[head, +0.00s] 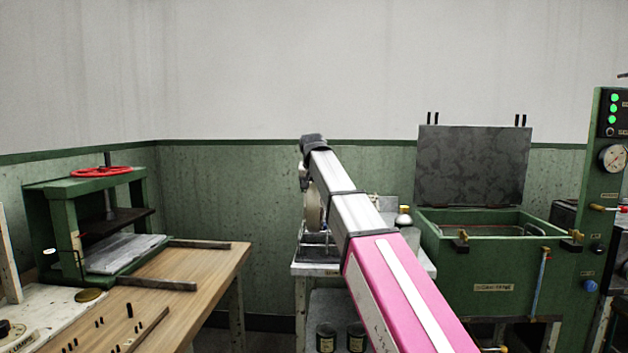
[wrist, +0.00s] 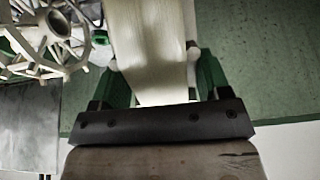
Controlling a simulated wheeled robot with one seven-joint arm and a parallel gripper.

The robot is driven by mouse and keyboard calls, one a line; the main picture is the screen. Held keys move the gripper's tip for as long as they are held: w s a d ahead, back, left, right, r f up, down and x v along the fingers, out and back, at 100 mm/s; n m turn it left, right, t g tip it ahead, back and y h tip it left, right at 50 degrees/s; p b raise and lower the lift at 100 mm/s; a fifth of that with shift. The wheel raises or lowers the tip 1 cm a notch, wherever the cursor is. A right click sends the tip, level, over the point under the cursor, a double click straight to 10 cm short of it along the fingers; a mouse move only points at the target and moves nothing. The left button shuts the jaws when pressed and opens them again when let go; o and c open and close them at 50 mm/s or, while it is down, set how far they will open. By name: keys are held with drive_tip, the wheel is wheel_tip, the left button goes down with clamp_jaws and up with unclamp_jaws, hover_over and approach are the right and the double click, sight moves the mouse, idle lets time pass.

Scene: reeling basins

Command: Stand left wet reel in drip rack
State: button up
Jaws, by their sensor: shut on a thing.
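In the wrist view my gripper (wrist: 155,72) has its two green fingers on either side of a broad cream-coloured reel (wrist: 150,40) and is shut on it. The reel runs up out of the top of that view, so its full shape is hidden. A second, spoked pale reel (wrist: 45,38) shows at the upper left of the wrist view, apart from the fingers. In the head view a pale rounded reel (head: 313,208) shows beneath the end of my arm, over a small white-legged stand. I cannot make out the drip rack clearly; my arm covers much of the stand.
The small stand (head: 316,270) has dark tins (head: 326,338) on its lower shelf. A green basin (head: 490,224) with a raised dark lid (head: 472,165) stands to the right. A wooden bench (head: 205,276) with a green press (head: 62,215) is at left. Floor shows between bench and stand.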

drive_tip(key=shift+f, duration=2.2)
drive_tip(key=o, duration=1.3)
drive_tip(key=v, duration=1.1)
drive_tip(key=shift+f, duration=0.1)
